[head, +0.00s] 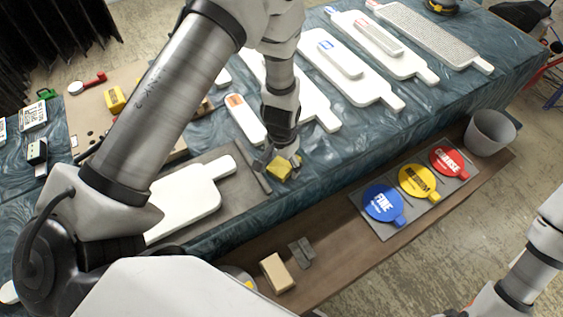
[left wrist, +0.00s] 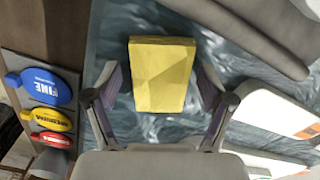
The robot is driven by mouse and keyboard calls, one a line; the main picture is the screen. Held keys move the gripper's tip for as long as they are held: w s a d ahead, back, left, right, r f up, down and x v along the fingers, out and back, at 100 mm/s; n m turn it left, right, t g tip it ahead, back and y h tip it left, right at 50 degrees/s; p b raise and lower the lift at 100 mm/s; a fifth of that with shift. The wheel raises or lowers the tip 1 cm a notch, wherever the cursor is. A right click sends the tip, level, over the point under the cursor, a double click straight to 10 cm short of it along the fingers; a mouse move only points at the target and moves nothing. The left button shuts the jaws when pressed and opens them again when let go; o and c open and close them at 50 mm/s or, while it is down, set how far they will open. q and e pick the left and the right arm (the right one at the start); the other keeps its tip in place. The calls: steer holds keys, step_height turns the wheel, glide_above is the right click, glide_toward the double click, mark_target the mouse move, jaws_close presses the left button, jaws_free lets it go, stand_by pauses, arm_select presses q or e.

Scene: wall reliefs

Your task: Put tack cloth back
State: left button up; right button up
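The tack cloth appears to be the yellow folded block (head: 279,173), near the front edge of the teal marbled table (head: 330,150). In the left wrist view the yellow block (left wrist: 163,75) lies between the fingertips, over the teal surface. My left gripper (head: 281,163) points down at it, with one finger on each side. Narrow gaps show between the block and both fingers (left wrist: 162,85), so the gripper is open. I cannot tell whether the block touches the table. Part of my right arm shows at the lower right; its gripper is out of view.
White paddle-shaped boards (head: 345,75) lie across the table. A lower brown shelf (head: 325,255) holds a grey panel with blue (head: 383,203), yellow (head: 418,182) and red (head: 449,160) discs, a tan block (head: 276,273) and a grey bin (head: 490,133).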

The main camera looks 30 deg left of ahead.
mark_target(282, 165)
arm_select(q)
steer(key=shift+d+r, duration=0.1)
steer(key=shift+d, duration=0.05)
steer(key=shift+r, duration=0.2)
step_height(282, 165, up, 12)
steer(key=b, duration=0.1)
steer(key=shift+f, duration=0.15)
stand_by(0.4)
